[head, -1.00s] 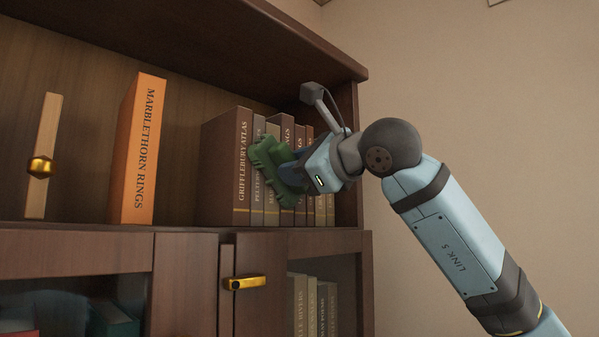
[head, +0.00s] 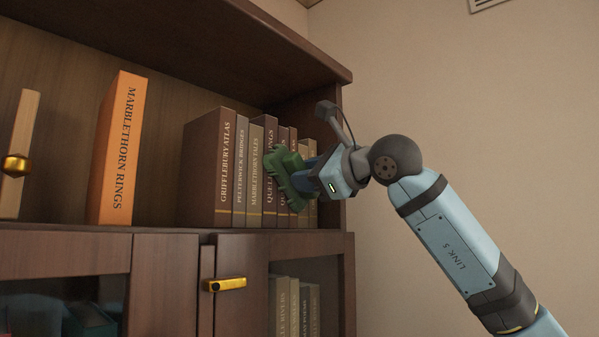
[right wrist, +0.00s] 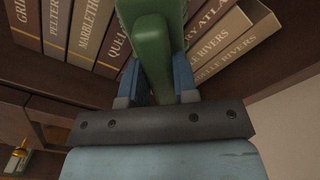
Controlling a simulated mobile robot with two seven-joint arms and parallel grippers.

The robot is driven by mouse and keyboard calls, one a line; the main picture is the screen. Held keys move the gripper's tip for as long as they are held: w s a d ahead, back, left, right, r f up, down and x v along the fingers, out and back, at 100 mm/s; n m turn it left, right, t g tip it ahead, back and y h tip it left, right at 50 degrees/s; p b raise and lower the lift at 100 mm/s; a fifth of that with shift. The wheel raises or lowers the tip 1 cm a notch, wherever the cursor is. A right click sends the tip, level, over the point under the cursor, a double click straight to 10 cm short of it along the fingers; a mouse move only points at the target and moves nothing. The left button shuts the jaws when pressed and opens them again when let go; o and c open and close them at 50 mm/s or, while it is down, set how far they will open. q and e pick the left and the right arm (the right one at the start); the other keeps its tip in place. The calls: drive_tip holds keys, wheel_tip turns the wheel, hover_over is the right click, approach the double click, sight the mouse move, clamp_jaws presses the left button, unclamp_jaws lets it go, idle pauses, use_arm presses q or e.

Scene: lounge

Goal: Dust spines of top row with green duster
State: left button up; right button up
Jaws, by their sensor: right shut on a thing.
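The green duster (head: 287,172) is held in my right gripper (head: 308,175), whose fingers are shut on its handle. In the right wrist view the duster (right wrist: 152,50) stands between the blue fingers of the gripper (right wrist: 158,85). The top row of brown books stands on the shelf, with Grifflebury Atlas (head: 208,170), Pelterwick Bridges (head: 240,170) and Marblethorn Tales (head: 257,175) left of the duster. The duster is in front of the spines toward the row's right part and hides some of them; whether it touches them is unclear. My left gripper is not in view.
An orange book, Marblethorn Rings (head: 118,150), stands apart to the left. A wooden piece with a gold knob (head: 15,165) is at far left. Below are cabinet doors with a gold handle (head: 225,285). The cabinet's right side panel (head: 330,200) is close to the gripper.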

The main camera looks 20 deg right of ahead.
sight(281, 173)
drive_tip(key=shift+w+d, duration=0.2)
drive_tip(key=shift+d, duration=0.05)
use_arm(q)
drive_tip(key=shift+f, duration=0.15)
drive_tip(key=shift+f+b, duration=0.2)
drive_tip(key=shift+b, duration=0.65)
use_arm(e)
drive_tip(key=shift+s+a, duration=1.1)
drive_tip(key=shift+a, duration=0.25)
drive_tip(key=shift+s+a+r, duration=0.1)
drive_tip(key=shift+s+a, duration=0.2)
drive_tip(key=shift+s, duration=0.05)
use_arm(q)
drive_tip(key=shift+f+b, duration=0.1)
drive_tip(key=shift+b, duration=0.3)
use_arm(e)
drive_tip(key=shift+s+a, duration=0.35)
drive_tip(key=shift+a, duration=0.2)
use_arm(q)
drive_tip(key=shift+b, duration=0.35)
use_arm(e)
drive_tip(key=shift+s+a, duration=0.35)
drive_tip(key=shift+a, duration=0.2)
drive_tip(key=shift+s+a, duration=0.35)
drive_tip(key=shift+a, duration=0.2)
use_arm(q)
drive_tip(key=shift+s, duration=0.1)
use_arm(e)
drive_tip(key=shift+d, duration=0.1)
drive_tip(key=shift+d, duration=0.1)
